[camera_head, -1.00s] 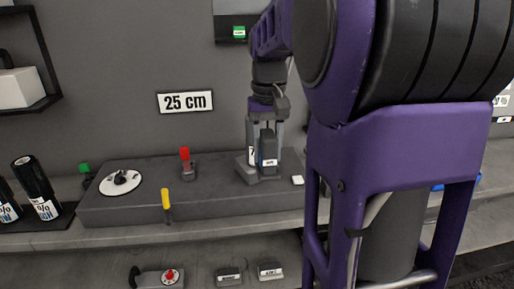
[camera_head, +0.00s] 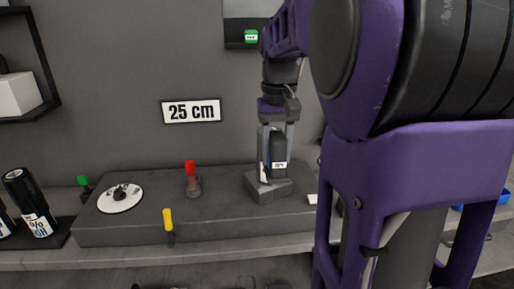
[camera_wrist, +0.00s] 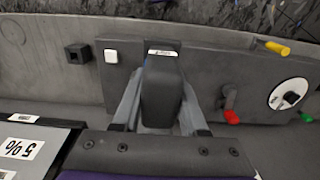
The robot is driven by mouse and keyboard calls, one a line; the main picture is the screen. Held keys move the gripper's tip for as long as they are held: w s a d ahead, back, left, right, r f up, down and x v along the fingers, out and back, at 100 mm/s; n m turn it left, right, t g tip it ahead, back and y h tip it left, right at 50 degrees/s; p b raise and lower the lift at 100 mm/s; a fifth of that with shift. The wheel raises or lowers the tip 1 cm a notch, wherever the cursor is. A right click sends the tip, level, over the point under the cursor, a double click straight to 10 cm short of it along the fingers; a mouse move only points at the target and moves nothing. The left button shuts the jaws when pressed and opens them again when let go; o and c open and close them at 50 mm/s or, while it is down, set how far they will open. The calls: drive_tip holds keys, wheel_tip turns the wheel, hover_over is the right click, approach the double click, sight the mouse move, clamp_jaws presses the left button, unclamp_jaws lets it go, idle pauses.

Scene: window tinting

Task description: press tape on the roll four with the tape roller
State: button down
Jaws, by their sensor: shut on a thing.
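My gripper (camera_head: 275,140) is shut on a dark, block-shaped tool with a small white label, the likely tape roller (camera_head: 278,152). The tool is upright, just above a grey holder (camera_head: 268,191) on the bench; I cannot tell if its lower end is clear of it. In the wrist view the tool (camera_wrist: 162,95) sits between both fingers, and its roller part is hidden. Black rolls with white labels, one of them here (camera_head: 28,196), stand at the far left. I cannot tell which roll is four.
A 25 cm sign (camera_head: 191,111) hangs behind. A shelf with a white box (camera_head: 17,93) is at upper left.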

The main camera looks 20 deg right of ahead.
drive_tip(key=shift+w+d+p, duration=0.2)
drive_tip(key=shift+w+p, duration=0.3)
drive_tip(key=shift+w, duration=0.2)
drive_tip(key=shift+w+d+p, duration=0.2)
drive_tip(key=shift+w+p, duration=0.3)
drive_tip(key=shift+w, duration=0.25)
drive_tip(key=shift+w+d+p, duration=0.2)
drive_tip(key=shift+w+p, duration=0.3)
drive_tip(key=shift+w, duration=0.2)
idle(1.4)
drive_tip(key=shift+s+a+b, duration=0.3)
drive_tip(key=shift+s, duration=0.65)
drive_tip(key=shift+s+a+b, duration=0.25)
drive_tip(key=shift+s+b, duration=0.1)
drive_tip(key=shift+s, duration=0.65)
drive_tip(key=shift+s+a+b, duration=0.3)
drive_tip(key=shift+s, duration=0.65)
